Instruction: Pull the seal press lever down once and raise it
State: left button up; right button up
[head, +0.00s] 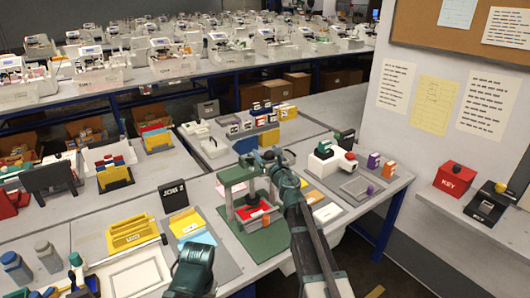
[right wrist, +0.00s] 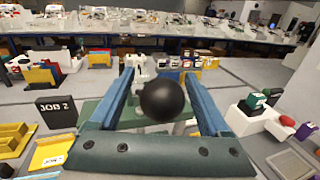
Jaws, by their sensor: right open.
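The seal press has a green base (head: 258,240) and a pale green frame (head: 226,178) on the near bench. A red piece (head: 250,213) sits low inside the frame. My right gripper (head: 263,158) is at the top of the press. In the right wrist view, the lever's round black knob (right wrist: 162,100) lies between the two spread blue fingers, with gaps on both sides. The lever's shaft is mostly hidden behind the knob and gripper.
A black JOB 2 sign (head: 173,195) and yellow tray (head: 133,232) stand left of the press. A white device (head: 323,160) with black and red knobs and a grey tray (head: 357,188) are to the right. Several colored blocks stand behind.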

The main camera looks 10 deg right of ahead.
jog(key=s, duration=1.2)
jog(key=shift+s+d, duration=0.35)
jog(key=shift+d, duration=0.05)
jog(key=shift+c, duration=0.2)
